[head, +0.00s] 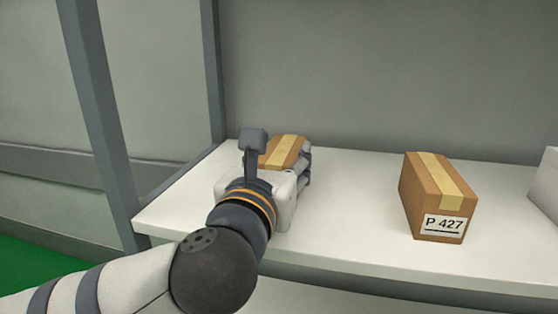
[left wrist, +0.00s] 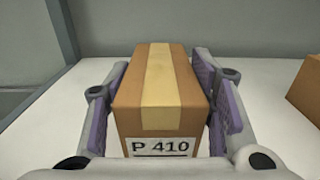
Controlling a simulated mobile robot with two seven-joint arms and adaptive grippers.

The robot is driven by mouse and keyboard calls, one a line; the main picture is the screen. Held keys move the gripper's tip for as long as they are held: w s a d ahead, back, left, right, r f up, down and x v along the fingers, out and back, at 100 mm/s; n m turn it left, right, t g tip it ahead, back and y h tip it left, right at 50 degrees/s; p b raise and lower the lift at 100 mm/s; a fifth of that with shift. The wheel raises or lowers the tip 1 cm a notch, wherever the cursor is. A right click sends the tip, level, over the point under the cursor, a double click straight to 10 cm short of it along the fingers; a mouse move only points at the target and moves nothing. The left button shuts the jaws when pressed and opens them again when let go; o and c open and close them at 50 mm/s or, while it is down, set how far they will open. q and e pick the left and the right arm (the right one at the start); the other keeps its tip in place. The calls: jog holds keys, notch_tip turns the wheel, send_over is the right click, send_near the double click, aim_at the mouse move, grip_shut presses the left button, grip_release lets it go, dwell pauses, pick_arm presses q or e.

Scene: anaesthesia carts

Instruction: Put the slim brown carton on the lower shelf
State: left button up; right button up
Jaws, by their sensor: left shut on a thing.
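A brown carton (head: 283,151) with a tan tape strip stands on the white shelf (head: 345,205), near its left end. In the left wrist view this carton (left wrist: 160,90) shows the label P 410. My left gripper (head: 285,165) is shut on it, with one finger pad on each side. The gripper hides most of the carton in the head view. A second brown carton (head: 433,195), labelled P 427, stands to the right on the same shelf, apart from the gripper. My right gripper is not in view.
Grey uprights (head: 100,110) stand at the shelf's left end, with a grey back panel (head: 390,75) behind. A white box-like thing (head: 546,185) is cut off at the right edge. The shelf is clear between the two cartons. A lower white surface (head: 310,300) shows beneath the shelf edge.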

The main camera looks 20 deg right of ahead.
pick_arm(q)
jog(key=o, duration=1.2)
jog(key=shift+s+a+r, duration=0.15)
jog(key=p+v, duration=0.2)
jog(key=v, duration=0.8)
jog(key=shift+s+a+p, duration=0.2)
jog(key=shift+s+p, duration=0.05)
jog(key=shift+p, duration=0.1)
jog(key=shift+s+a, duration=0.25)
jog(key=shift+s, duration=0.15)
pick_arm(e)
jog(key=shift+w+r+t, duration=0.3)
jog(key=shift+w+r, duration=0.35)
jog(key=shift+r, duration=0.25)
